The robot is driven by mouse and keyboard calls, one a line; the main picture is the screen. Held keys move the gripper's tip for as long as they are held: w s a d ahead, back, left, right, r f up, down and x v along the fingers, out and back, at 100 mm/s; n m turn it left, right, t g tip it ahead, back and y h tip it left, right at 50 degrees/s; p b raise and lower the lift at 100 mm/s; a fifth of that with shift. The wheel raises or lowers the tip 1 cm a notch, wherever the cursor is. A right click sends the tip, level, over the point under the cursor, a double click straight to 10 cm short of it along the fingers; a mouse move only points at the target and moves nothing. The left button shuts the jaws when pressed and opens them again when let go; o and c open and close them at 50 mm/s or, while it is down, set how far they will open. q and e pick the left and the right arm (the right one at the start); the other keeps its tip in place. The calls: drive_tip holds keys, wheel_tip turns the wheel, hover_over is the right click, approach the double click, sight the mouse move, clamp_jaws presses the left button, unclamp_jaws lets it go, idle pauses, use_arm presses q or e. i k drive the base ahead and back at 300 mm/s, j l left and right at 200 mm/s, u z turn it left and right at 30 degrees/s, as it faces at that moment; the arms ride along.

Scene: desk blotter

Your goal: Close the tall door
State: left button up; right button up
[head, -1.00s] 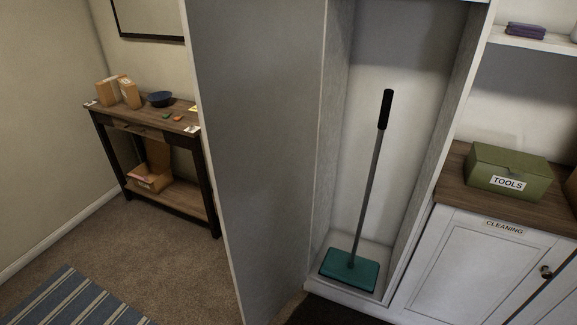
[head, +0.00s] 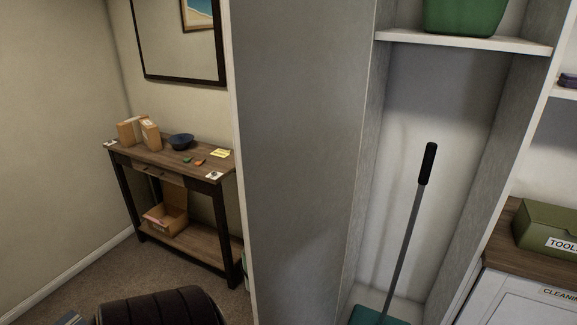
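The tall door (head: 298,150) stands open in the head view. Its grey inner face is toward me, its free edge is at the left, and its hinge side meets the left wall of the tall cabinet (head: 493,150). The door's lower end is cut off by the picture. Inside the cabinet a broom-like tool with a black grip (head: 427,164) and a teal head (head: 376,316) leans upright. A green bin (head: 463,15) sits on the shelf above it. Neither of my grippers is in view.
A console table (head: 172,163) with boxes and a dark blue bowl (head: 181,141) stands left of the door. A dark rounded shape (head: 160,308) is at bottom left; I cannot tell what it is. A counter with a green tools box (head: 548,226) is at right.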

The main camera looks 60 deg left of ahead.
sight(297, 71)
drive_tip(key=k+j, duration=0.1)
drive_tip(key=j, duration=2.5)
drive_tip(key=k, duration=0.05)
